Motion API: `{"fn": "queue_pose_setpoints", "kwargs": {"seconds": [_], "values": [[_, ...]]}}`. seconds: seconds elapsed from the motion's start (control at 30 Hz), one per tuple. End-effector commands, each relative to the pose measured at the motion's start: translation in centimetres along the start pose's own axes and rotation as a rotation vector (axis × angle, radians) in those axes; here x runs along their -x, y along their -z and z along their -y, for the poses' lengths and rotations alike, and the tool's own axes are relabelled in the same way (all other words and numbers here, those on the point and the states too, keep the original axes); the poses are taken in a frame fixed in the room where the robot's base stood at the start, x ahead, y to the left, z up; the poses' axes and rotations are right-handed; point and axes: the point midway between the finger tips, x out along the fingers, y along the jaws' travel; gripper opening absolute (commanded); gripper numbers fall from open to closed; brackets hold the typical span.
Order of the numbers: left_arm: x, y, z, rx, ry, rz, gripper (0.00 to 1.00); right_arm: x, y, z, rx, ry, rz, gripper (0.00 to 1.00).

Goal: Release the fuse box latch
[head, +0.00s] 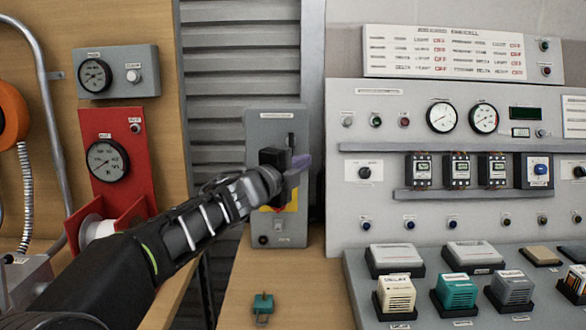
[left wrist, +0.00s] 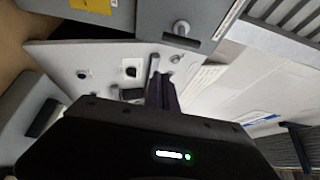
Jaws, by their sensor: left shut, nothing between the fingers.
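The grey upright box (head: 262,128) in the middle of the head view, which I take to be the fuse box, has a label at its top and a partly covered yellow patch. My left gripper (head: 301,163) is in front of its right side, shut and empty. The arm and wrist hide much of the box's middle, and I cannot make out the latch there. In the left wrist view, a grey box face (left wrist: 205,12) with a pale rounded knob (left wrist: 181,28) is beyond the purple fingers (left wrist: 160,92). I cannot tell whether the fingers touch the box.
A teal padlock-like piece (head: 262,303) lies on the wooden surface below the box. A large instrument panel (head: 385,190) stands to the right, above a grey bench with several blocks. A red gauge plate (head: 120,130) is to the left.

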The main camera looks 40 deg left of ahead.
Motion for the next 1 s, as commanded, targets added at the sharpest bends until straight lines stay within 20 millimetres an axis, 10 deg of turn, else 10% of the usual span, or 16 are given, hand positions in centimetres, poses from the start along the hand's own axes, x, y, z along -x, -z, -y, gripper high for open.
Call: {"fn": "queue_pose_setpoints", "kwargs": {"seconds": [0.23, 0.5, 1.0], "values": [[-5.2, 0.0, -0.1, 0.002, -0.002, -0.001, 0.00, 0.1, 0.0, 0.0, 0.000, 0.000, 0.000, 0.36], [-3.8, -3.5, 0.0, -0.001, 0.000, 0.003, 0.00, 0.7, 0.0, 0.3, 0.001, 0.000, 0.000, 0.36], [-3.6, -3.8, 0.1, -0.003, -0.002, 0.000, 0.00, 0.8, 0.0, 0.3, 0.001, 0.000, 0.000, 0.36]]}}
